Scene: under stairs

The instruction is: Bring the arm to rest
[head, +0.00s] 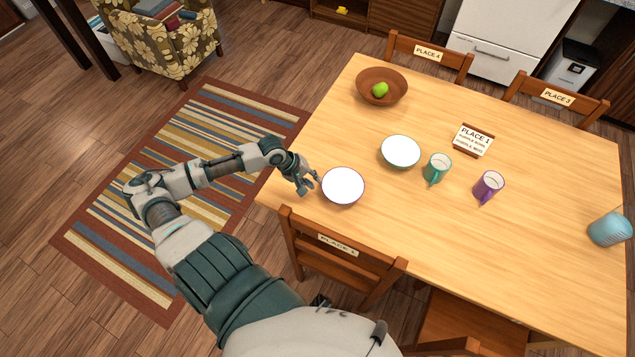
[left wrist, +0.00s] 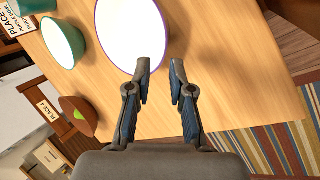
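My left gripper (head: 307,185) is at the near left edge of the wooden table (head: 540,230), just left of a white bowl with a purple rim (head: 343,186). In the left wrist view, its two fingers (left wrist: 160,78) are apart with bare table between them. The purple-rimmed bowl (left wrist: 130,30) is just beyond the left fingertip; I cannot tell whether they touch. The gripper holds nothing. My left arm reaches in from the lower left over the striped rug. My right gripper is not seen in either view.
A green-rimmed bowl (head: 401,151), a teal mug (head: 437,168), a purple mug (head: 488,186) and a place card (head: 473,140) stand on the table. A brown bowl (head: 381,87) holds a green fruit. A blue cup (head: 609,230) lies right. A chair (head: 338,255) stands at the near edge.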

